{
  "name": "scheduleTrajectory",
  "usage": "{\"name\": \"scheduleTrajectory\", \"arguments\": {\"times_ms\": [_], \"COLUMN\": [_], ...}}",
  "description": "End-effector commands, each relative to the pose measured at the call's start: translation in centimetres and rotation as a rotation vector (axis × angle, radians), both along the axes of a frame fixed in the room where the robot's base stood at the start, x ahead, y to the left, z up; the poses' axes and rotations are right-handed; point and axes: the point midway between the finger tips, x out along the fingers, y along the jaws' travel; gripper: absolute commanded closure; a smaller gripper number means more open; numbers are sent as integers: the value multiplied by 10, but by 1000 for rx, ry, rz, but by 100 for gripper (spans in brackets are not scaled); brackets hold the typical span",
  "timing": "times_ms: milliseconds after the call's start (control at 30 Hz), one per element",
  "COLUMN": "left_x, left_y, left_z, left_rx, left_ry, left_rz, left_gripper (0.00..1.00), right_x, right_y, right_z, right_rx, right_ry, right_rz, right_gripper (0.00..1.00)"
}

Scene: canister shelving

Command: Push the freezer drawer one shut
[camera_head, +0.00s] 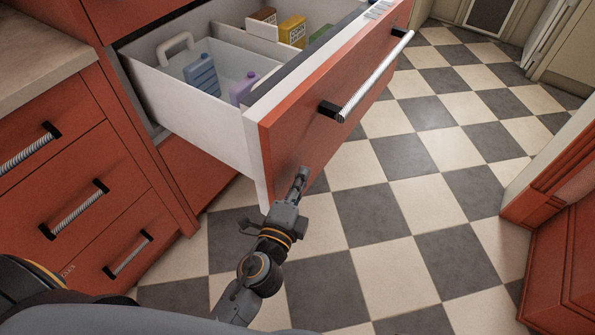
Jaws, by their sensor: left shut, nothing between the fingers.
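The drawer (288,140) with a red front and white inner walls is pulled well out of the red cabinet. Its silver bar handle (375,76) has black ends and runs along the outer face. My left gripper (301,178) is shut and empty at the lower near corner of the drawer front. I cannot tell whether its fingertips touch the red face. My right gripper is not in view.
Shut red drawers (85,205) with handles line the left. The checkered floor (420,190) is clear. Red cabinetry (565,240) stands at the right.

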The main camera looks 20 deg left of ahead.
Motion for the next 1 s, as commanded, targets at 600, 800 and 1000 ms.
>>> {"name": "scheduleTrajectory", "arguments": {"times_ms": [600, 800, 1000], "left_x": [4, 8, 17], "left_y": [11, 24, 53], "left_z": [0, 1, 3], "left_rx": [0, 2, 7], "left_ry": [-1, -2, -3], "left_rz": [-1, 2, 7], "left_gripper": [100, 100, 100], "right_x": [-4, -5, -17], "right_y": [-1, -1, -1], "right_z": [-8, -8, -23], "right_rx": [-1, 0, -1], "right_ry": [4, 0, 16], "right_rz": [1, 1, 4], "right_gripper": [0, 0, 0]}}
